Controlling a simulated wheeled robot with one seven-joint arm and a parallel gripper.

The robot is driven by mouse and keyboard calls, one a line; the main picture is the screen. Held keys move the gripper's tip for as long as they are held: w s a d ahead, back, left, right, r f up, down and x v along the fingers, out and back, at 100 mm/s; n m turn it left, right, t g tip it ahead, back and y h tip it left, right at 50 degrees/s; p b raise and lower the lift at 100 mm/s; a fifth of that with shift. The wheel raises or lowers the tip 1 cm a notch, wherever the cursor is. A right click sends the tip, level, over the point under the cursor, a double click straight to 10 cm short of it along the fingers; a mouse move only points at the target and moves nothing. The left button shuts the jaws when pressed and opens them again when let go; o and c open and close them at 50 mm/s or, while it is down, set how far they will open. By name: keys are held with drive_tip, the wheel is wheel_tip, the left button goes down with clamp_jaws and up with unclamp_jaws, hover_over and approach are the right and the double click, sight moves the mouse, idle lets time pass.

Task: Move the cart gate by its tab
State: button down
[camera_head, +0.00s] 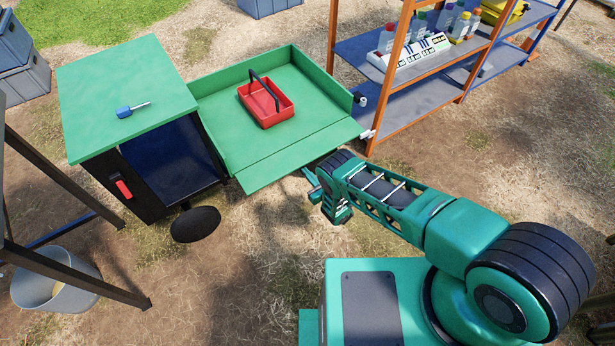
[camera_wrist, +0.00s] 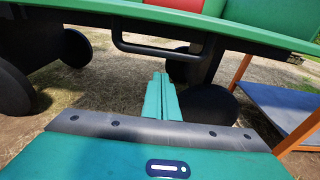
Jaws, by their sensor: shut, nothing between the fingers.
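The green cart (camera_head: 212,98) stands at the centre of the head view. Its gate (camera_head: 300,156) is the flat green panel on the near side, folded outward about level with the bed. In the wrist view the gate's green edge (camera_wrist: 220,27) crosses the top. A black bar (camera_wrist: 165,49) hangs under that edge; I cannot tell whether it is the tab. My gripper (camera_wrist: 161,77) is shut and empty, its fingers pointing toward the cart below the bar and apparently apart from it. In the head view my gripper (camera_head: 312,182) is near the gate's front edge, partly hidden by my arm.
A red carrier (camera_head: 266,110) stands on the cart bed. A green-topped cabinet (camera_head: 110,85) with a blue screwdriver (camera_head: 124,112) on it stands at left. An orange-framed shelf (camera_head: 420,105) with bottles is close on the right. A bucket (camera_head: 45,290) stands at lower left.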

sight(310, 154)
drive_tip(key=shift+s+d+r, duration=0.1)
drive_tip(key=shift+s+r, duration=0.05)
drive_tip(key=shift+r, duration=0.45)
drive_tip(key=shift+s+r, duration=0.1)
drive_tip(key=shift+r, duration=0.45)
drive_tip(key=shift+r, duration=0.1)
drive_tip(key=shift+s+r+g, duration=0.15)
drive_tip(key=shift+r+g, duration=0.05)
drive_tip(key=shift+g, duration=0.2)
